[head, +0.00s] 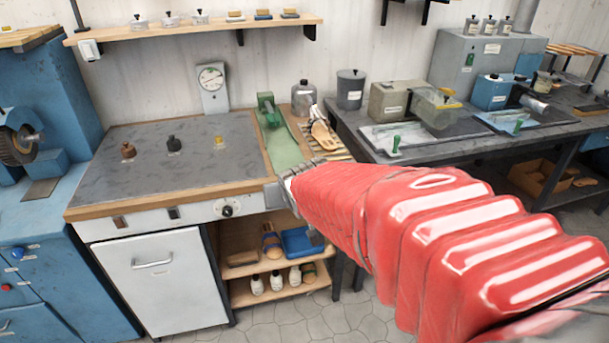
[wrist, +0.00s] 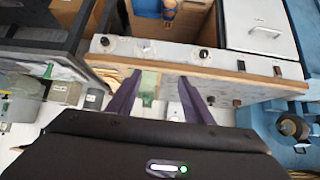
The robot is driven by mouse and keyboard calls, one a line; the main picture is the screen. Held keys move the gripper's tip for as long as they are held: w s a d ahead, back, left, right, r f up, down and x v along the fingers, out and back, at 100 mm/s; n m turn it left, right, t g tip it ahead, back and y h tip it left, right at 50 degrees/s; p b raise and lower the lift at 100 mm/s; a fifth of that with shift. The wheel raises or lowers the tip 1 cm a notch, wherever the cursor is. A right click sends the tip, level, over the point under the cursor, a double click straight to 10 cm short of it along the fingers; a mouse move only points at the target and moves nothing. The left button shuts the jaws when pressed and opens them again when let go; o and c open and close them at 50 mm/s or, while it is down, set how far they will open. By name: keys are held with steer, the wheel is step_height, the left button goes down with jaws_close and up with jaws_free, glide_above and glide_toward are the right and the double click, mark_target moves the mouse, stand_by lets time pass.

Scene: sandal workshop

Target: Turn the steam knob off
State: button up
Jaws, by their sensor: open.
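A black knob on a white dial (head: 227,209) sits on the bench's pale front panel, left of my gripper (head: 281,194). It also shows in the wrist view (wrist: 204,53). The wrist view is upside down and shows two more dials on the same panel, one pale (wrist: 145,47) and one dark (wrist: 105,41). My arm hides them in the head view. I cannot read which knob is marked steam. My gripper in the wrist view (wrist: 161,79) is open and empty, its two dark fingers apart over the bench edge, not touching any knob.
The wooden-edged bench (head: 90,210) carries several small knobs on its grey top. Two small switches sit left of the knob, above a white cabinet door (head: 153,275). An open shelf (head: 245,297) holds bottles and a blue tray. A sandal form (head: 322,131) stands behind my gripper.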

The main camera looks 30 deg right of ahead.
steer(key=w+d+f+m+t, duration=0.1)
steer(key=w+d+f, duration=0.25)
steer(key=d, duration=0.25)
steer(key=w+d+f+m+t+h, duration=0.1)
steer(key=w+d+f, duration=0.25)
steer(key=d, duration=0.25)
steer(key=w+d+f+m+t, duration=0.1)
steer(key=w+d+f+t, duration=0.1)
steer(key=w+d+f, duration=0.3)
steer(key=s+d+f+m+t, duration=0.4)
steer(key=s+d+f, duration=0.5)
steer(key=f, duration=0.4)
steer(key=shift+s+d+m+t, duration=0.3)
steer(key=shift+d+m+t, duration=0.05)
steer(key=shift+m+t, duration=0.05)
steer(key=shift+w, duration=0.1)
steer(key=x, duration=1.3)
steer(key=shift+w, duration=0.35)
steer(key=shift+d, duration=0.1)
